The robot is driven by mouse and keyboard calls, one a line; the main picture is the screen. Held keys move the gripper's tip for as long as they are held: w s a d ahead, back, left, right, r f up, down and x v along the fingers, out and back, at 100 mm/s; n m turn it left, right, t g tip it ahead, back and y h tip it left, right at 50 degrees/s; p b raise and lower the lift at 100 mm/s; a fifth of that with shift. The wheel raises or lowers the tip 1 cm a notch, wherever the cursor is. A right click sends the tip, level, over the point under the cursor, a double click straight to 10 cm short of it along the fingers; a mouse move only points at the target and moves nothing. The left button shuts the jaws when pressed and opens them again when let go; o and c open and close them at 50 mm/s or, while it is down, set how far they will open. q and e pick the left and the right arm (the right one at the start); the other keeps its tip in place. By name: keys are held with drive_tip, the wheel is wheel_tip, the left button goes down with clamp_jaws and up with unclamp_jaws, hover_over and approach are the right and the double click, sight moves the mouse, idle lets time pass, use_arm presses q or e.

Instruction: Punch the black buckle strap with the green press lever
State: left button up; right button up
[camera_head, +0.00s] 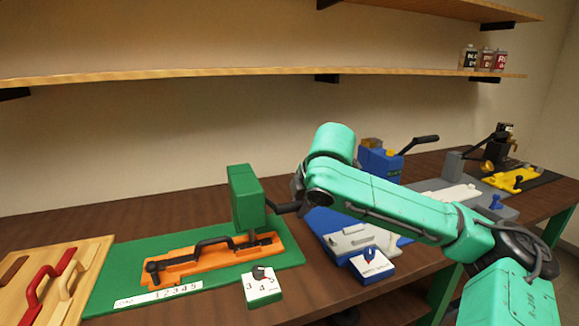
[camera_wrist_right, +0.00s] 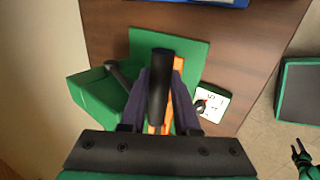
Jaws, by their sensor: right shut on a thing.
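The green press (camera_head: 246,198) stands at the back of a green base (camera_head: 130,262). Its black lever handle (camera_wrist_right: 160,85) sits between the fingers of my right gripper (camera_wrist_right: 160,100), which is shut on it. In the head view my right arm hides most of the lever and the fingers. The black buckle strap (camera_head: 212,244) lies on the orange carriage (camera_head: 188,268), its right end close to the press head. In the right wrist view the handle and fingers cover most of the carriage. My left gripper (camera_wrist_right: 301,153) appears small at the lower right corner, fingers apart and empty.
A white dial block (camera_head: 262,288) stands at the front right of the green base, beside a numbered scale (camera_head: 158,295). A wooden board (camera_head: 62,285) with coloured straps is at the left. A blue press (camera_head: 378,163) and a further station with a yellow carriage (camera_head: 520,180) stand right.

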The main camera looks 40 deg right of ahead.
wheel_tip(320, 180, down, 8)
drive_tip(key=s+b, duration=0.1)
drive_tip(key=b, duration=0.6)
drive_tip(key=shift+a+r, duration=0.15)
drive_tip(key=shift+a, duration=0.15)
drive_tip(key=shift+o, duration=0.2)
drive_tip(key=shift+s, duration=0.1)
